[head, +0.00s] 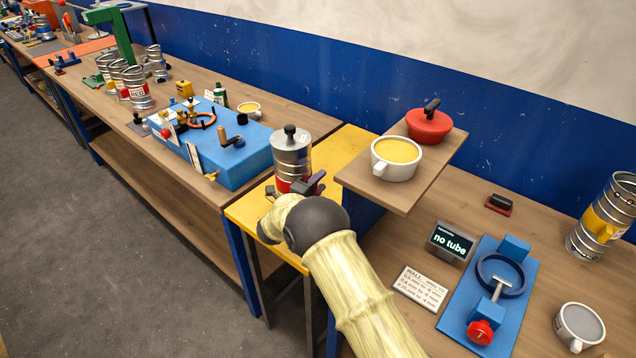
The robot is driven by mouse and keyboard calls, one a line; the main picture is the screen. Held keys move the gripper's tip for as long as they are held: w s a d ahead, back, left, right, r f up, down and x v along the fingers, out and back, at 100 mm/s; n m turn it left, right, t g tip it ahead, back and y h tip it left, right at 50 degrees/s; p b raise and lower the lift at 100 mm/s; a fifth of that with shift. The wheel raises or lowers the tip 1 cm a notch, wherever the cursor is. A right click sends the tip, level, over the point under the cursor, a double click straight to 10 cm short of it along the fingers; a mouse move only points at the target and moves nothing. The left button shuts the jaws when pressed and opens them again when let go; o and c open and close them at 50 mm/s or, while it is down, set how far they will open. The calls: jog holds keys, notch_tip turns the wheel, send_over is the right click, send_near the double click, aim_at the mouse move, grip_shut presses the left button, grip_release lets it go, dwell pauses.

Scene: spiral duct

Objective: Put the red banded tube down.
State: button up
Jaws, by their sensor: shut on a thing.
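The red banded tube (291,152) is a ribbed silver cylinder with a red band low on its side. It stands upright, with a disc and black knob on its top. My gripper (300,187) is shut on it near the band, and my wrist hides part of its lower end. The tube is over the yellow table (252,212). I cannot tell whether its base touches the tabletop.
A blue fixture (237,165) is close on the left. A raised wooden shelf (413,187) with a yellow-filled cup (396,158) and red lidded object (430,124) is close on the right.

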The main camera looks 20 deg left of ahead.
jog(key=shift+d, duration=0.15)
jog(key=shift+f, duration=0.15)
jog(key=o, duration=1.3)
jog(key=shift+f, duration=0.1)
jog(key=b+v, duration=0.4)
jog(key=v, duration=0.8)
